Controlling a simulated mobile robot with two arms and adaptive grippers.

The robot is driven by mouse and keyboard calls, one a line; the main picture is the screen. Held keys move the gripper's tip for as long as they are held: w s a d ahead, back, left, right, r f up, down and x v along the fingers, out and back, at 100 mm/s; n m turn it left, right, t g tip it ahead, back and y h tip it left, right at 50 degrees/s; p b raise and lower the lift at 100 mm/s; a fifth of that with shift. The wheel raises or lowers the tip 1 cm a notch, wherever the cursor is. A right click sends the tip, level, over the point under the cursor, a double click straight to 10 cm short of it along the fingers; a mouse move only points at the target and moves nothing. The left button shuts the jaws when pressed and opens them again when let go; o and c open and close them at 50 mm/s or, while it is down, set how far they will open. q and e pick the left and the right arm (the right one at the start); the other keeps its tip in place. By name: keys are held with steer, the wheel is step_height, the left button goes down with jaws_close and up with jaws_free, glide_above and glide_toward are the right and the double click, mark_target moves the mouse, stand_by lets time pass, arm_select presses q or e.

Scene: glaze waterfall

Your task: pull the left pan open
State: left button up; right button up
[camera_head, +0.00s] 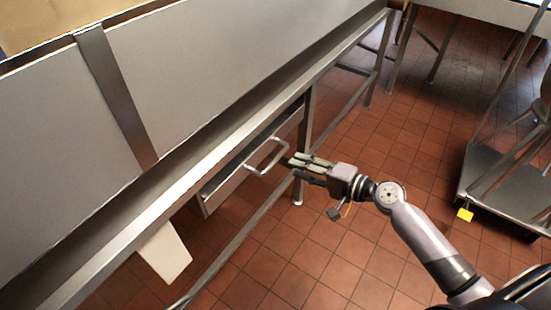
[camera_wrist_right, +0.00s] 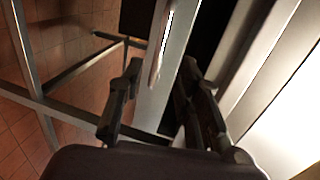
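The pan (camera_head: 222,190) is a steel drawer-like box under the long counter, with its front face toward the aisle. A bright U-shaped handle (camera_head: 267,158) sticks out from its front. My right gripper (camera_head: 291,165) is just right of the handle, its fingers pointing at it. In the wrist view the two fingers of my right gripper (camera_wrist_right: 162,68) are spread apart, with the pale pan front and a handle bar (camera_wrist_right: 160,45) showing between and beyond them. I see no grip on the handle; whether a finger touches it is unclear. My left gripper is not in view.
The steel counter (camera_head: 190,165) runs diagonally above the pan. A counter leg (camera_head: 304,150) stands close behind my right gripper, and a low rail (camera_head: 235,240) runs below. A pale panel (camera_head: 165,250) hangs lower left. A wheeled cart (camera_head: 510,190) stands right. Tiled floor between is clear.

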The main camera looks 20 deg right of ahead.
mark_target(276, 158)
steer(key=x, duration=0.8)
steer(key=shift+w+a, duration=0.15)
steer(key=shift+w, duration=0.15)
steer(key=shift+c, duration=0.5)
jaws_close()
